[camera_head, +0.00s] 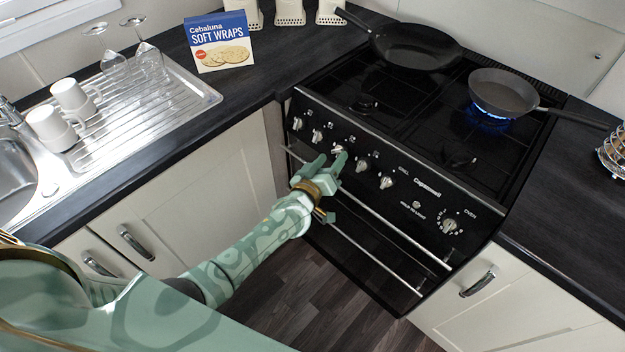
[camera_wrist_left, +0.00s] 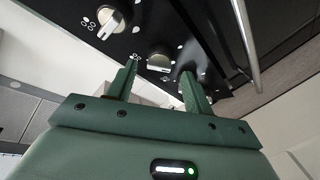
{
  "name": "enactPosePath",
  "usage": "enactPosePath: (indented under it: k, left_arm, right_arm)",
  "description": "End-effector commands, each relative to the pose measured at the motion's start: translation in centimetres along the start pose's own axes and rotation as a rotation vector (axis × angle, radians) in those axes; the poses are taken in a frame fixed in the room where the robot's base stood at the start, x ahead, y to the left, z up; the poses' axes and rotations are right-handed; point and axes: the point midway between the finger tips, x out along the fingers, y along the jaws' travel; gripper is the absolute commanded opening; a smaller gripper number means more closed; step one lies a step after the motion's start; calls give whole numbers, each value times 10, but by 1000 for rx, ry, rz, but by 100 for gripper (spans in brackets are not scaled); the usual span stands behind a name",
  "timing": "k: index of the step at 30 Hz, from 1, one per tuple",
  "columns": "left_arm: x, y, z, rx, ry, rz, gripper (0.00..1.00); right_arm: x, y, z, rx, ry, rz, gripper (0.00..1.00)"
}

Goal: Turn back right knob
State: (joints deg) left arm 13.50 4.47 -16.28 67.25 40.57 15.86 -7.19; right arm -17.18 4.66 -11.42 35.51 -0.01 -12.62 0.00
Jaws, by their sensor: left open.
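The black cooker's front panel (camera_head: 425,207) carries a row of silver knobs; I cannot tell from the markings which is the back right one. My left gripper (camera_head: 329,162) is open at the panel, with its fingertips close to a middle knob (camera_head: 338,149). In the left wrist view, a silver knob (camera_wrist_left: 158,62) shows between and just beyond the open fingers (camera_wrist_left: 157,82). Another knob (camera_wrist_left: 110,22) is to the left, outside the fingers. Contact with the knob is not clear. A blue flame (camera_head: 491,115) burns under the small pan (camera_head: 504,93) at the back right. My right gripper is not in view.
A larger pan (camera_head: 417,46) is at the back left of the hob. Oven rails (camera_head: 375,240) run below the knobs, under my left gripper. A wraps box (camera_head: 219,42), mugs (camera_head: 50,128) and glasses stand on the left worktop and drainer. The floor before the cooker is clear.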

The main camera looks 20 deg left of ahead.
Motion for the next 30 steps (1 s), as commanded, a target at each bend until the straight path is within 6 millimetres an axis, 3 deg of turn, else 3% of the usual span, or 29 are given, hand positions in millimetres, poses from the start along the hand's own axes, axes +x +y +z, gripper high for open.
enactPosePath:
  k: [9, 15, 21, 30]
  left_arm:
    - [-88, 2, -3, 1, -1, -1, 51]
    - [-125, 1, -1, 1, -1, -1, 51]
    - [-139, 0, -1, 1, 0, 0, 51]
    - [-140, 0, 0, 1, 0, 0, 51]
  right_arm:
    - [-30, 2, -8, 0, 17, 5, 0]
    - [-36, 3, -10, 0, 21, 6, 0]
    - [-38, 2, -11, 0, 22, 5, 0]
    - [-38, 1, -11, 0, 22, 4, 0]
